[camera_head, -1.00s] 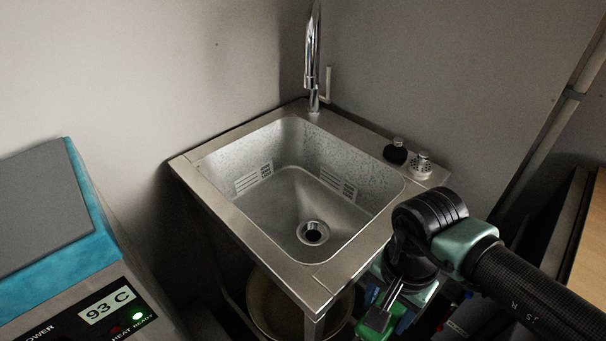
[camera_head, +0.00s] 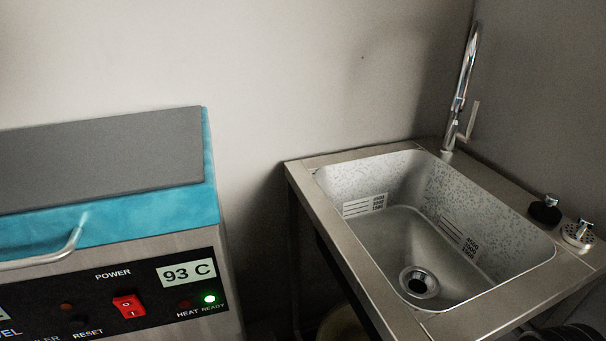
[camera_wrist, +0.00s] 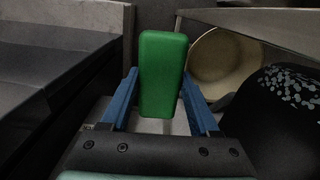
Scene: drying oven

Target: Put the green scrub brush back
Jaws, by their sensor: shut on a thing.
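The green scrub brush (camera_wrist: 162,75) shows in the wrist view as a plain green block, upright in the picture. My gripper (camera_wrist: 163,95) is shut on it, with one blue finger on each side. The brush's bristles cannot be made out. In the head view neither my gripper nor the brush is in sight.
A metal sink (camera_head: 345,250) with a tap (camera_head: 462,90) stands at the right. A teal and grey heated unit (camera_head: 130,240) reads 93 C at the left. A beige round container (camera_wrist: 222,62) is beside the brush, with a dark speckled shape (camera_wrist: 285,115) at the right.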

